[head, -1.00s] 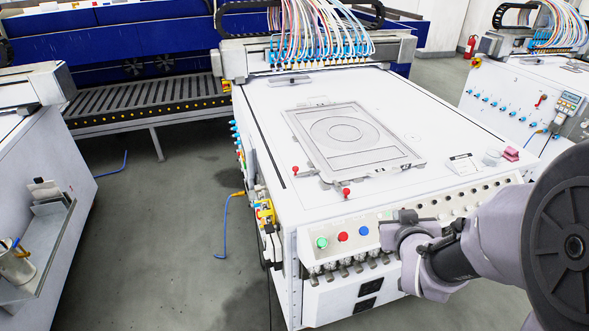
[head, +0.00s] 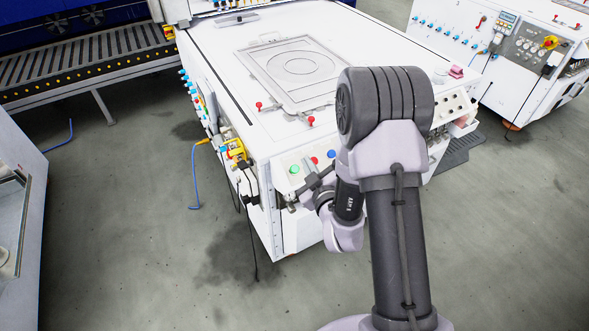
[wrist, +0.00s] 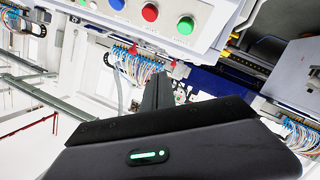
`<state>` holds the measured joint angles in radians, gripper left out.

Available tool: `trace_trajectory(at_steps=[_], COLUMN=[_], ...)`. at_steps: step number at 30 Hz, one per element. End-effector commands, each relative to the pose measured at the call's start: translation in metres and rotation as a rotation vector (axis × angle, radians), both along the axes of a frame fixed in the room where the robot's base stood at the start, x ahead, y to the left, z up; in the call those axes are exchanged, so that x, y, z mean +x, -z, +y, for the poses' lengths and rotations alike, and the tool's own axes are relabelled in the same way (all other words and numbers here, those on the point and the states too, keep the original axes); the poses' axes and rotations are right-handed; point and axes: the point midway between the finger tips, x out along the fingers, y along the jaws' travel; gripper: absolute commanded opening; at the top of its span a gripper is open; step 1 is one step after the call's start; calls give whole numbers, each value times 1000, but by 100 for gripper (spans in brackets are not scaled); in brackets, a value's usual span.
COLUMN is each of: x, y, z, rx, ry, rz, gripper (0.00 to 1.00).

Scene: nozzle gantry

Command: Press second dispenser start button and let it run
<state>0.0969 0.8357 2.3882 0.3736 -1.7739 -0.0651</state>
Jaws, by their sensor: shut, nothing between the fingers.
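The white dispenser machine (head: 210,70) has a sloped front panel with a green button (head: 294,169), a red button (head: 315,160) and a blue button (head: 332,154). In the wrist view, the green button (wrist: 185,25), red button (wrist: 150,12) and blue button (wrist: 117,5) show at the top. My gripper (head: 312,180) is at the panel's front, just below the red button and right of the green one. Its dark fingers (wrist: 158,90) are shut and empty, below the buttons in the wrist view. I see no contact with a button.
A flat frame (head: 290,68) lies on the machine top, with red knobs (head: 311,121) near its front corner. A yellow fitting with a blue hose (head: 195,175) stands out at the machine's left corner. Another white machine (head: 520,60) is at the right. Floor in front is clear.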

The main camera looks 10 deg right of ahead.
Motion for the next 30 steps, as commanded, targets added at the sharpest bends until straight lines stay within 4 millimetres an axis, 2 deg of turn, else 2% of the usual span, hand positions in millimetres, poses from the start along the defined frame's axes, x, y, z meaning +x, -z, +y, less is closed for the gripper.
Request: trace_trajectory(at_steps=[13, 19, 30], x=[34, 41, 42], y=[57, 65, 64], z=[12, 14, 14], rx=[1, 1, 1], ry=[0, 0, 0], rz=[0, 1, 1], gripper=[0, 0, 0])
